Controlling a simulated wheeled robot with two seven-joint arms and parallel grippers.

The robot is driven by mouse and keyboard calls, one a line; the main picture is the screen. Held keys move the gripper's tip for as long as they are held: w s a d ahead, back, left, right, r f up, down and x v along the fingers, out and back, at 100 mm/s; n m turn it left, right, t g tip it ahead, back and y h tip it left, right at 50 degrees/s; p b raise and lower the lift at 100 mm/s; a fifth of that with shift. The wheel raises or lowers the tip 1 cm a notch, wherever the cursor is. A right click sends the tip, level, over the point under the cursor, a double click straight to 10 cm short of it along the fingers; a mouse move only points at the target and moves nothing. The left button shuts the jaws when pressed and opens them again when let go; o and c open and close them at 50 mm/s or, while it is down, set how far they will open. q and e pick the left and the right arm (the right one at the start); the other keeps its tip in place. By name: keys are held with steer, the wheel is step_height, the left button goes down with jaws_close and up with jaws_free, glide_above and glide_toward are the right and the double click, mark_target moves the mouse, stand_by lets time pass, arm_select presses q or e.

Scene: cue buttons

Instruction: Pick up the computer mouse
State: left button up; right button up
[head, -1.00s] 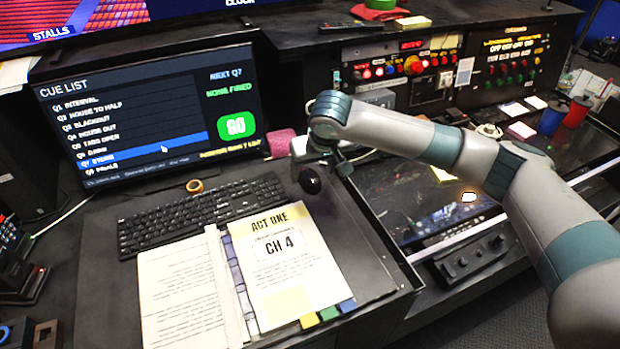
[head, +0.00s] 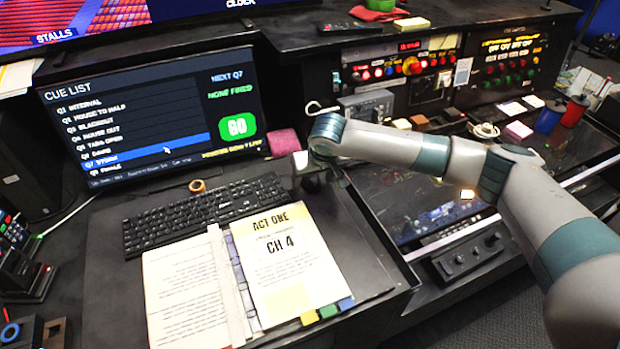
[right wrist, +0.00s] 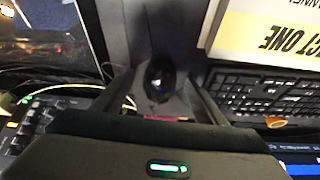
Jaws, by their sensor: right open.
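The black computer mouse (head: 312,184) is on the dark desk, just right of the keyboard, mostly hidden under my right gripper in the head view. In the right wrist view the mouse (right wrist: 160,80) is dark and shiny and sits between the two fingers. My right gripper (head: 306,166) points down over the mouse; in the right wrist view its fingers (right wrist: 163,92) are spread on either side. Whether they touch the mouse I cannot tell. My left gripper is not in view.
A black keyboard (head: 205,213) lies left of the mouse. An open script binder (head: 285,255) lies in front of it. A monitor (head: 150,115) and a pink block (head: 284,142) are behind. A console with a glossy panel (head: 415,205) is at the right.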

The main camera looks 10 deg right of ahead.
mark_target(313, 181)
steer(key=c, duration=0.7)
steer(key=shift+c, duration=0.2)
steer(key=shift+r, duration=0.1)
steer(key=shift+r+b, duration=0.4)
steer(key=shift+r, duration=0.1)
step_height(313, 181, up, 2)
steer(key=shift+r+b, duration=0.15)
steer(key=shift+b, duration=0.45)
steer(key=s+d+r+b, duration=0.3)
steer(key=d+r, duration=0.4)
steer(key=d, duration=0.4)
steer(key=shift+s+r+b, duration=0.3)
steer(key=shift+s+b, duration=0.1)
steer(key=shift+s, duration=0.1)
steer(key=shift+a, duration=0.1)
